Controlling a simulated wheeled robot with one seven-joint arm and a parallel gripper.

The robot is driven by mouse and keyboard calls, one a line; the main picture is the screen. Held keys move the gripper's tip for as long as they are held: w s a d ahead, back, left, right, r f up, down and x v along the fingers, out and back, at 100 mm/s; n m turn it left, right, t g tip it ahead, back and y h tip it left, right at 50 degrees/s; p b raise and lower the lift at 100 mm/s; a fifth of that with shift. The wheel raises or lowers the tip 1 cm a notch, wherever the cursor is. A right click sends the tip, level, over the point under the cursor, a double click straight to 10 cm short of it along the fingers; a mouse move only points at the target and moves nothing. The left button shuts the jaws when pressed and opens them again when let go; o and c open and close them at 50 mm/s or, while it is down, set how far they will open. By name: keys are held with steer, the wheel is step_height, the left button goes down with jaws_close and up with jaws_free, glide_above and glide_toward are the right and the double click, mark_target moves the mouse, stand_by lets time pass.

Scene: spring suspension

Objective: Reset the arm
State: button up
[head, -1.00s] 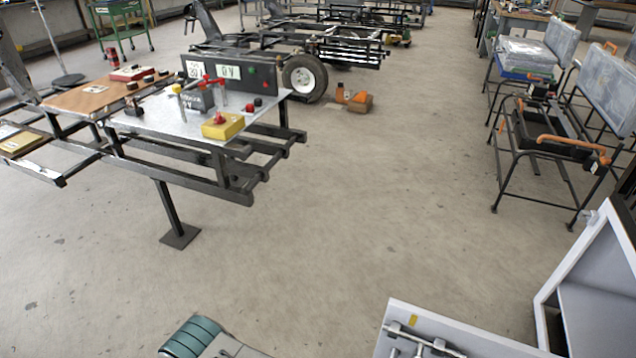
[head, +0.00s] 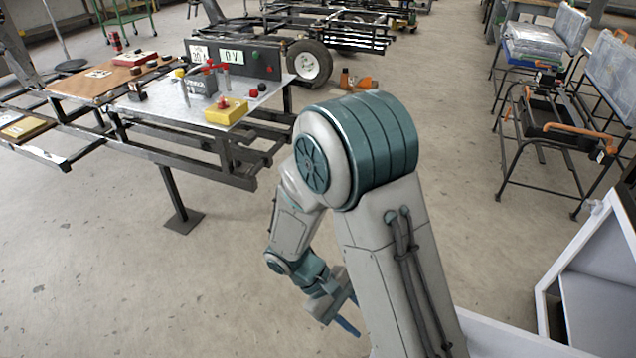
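My arm stands in the lower middle of the head view, raised and bent at a teal-banded joint, with its forearm folded down to the left. My gripper (head: 347,314) is at the low end of the forearm, over the bare floor in front of my body. It is partly hidden behind my own arm link, and a blue finger tip shows below it. I cannot make out the gap between its fingers. I see nothing hanging from it.
A metal frame with a silver worktop (head: 165,112) stands at the left, carrying a yellow box (head: 226,111) and a black panel (head: 232,58). A black-framed cart (head: 545,130) is at the right. A white open cabinet (head: 590,270) is at the lower right. The middle floor is clear.

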steer(key=s+d+r+m+t+y, duration=0.1)
steer(key=d+r+m+t+y, duration=0.1)
steer(key=r, duration=0.6)
steer(key=s+d+r+m+t+y, duration=0.1)
steer(key=d+r+m+t+y, duration=0.2)
steer(key=d+r+m+y, duration=0.2)
steer(key=shift+r+m+y, duration=0.8)
steer(key=shift+r+y, duration=0.1)
steer(key=shift+r, duration=0.65)
steer(key=shift+s+d, duration=0.15)
